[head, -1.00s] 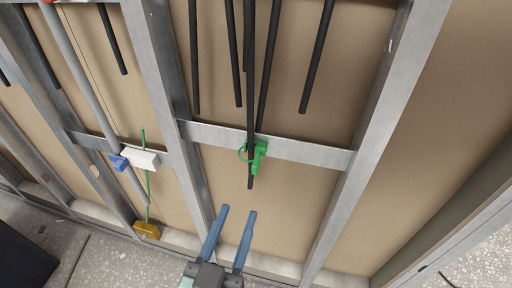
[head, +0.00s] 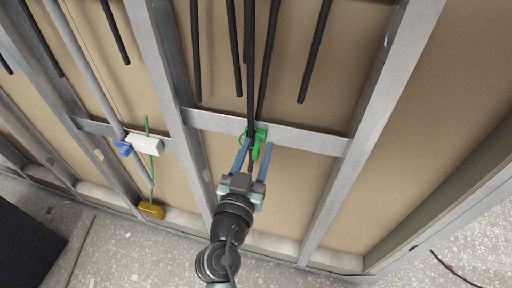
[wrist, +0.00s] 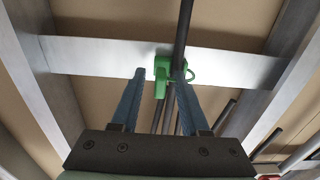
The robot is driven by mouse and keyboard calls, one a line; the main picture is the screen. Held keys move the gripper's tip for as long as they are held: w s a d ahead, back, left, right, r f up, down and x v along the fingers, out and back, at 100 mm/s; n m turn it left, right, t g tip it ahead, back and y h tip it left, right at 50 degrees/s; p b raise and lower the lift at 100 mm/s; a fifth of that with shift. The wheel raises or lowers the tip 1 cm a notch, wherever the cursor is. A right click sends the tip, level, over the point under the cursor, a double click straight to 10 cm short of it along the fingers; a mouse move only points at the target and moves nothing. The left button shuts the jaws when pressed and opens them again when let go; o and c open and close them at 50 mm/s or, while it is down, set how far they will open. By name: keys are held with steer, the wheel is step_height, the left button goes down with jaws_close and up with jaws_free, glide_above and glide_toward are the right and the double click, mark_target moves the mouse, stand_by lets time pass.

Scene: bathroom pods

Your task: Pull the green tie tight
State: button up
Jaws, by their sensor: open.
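The green tie (head: 261,135) is on the metal crossbar, looped beside or around a black cable (head: 250,90). In the wrist view the green tie (wrist: 163,65) has a block-like head, a tab hanging down and a thin loop to the right by the cable (wrist: 183,30). My gripper (head: 257,148) is open, with its two blue fingers pointing up at the tie from below. In the wrist view my gripper's fingertips (wrist: 159,74) lie to either side of the hanging green tab in the picture. I cannot tell whether they touch it.
The metal crossbar (head: 310,140) runs between upright studs (head: 375,125). Several black cables hang above. At left are a white block (head: 145,145), a blue clip (head: 123,148), a green strand (head: 151,175) and a yellow block (head: 151,210). The panel right of my gripper is clear.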

jaws_close()
stand_by(1.4)
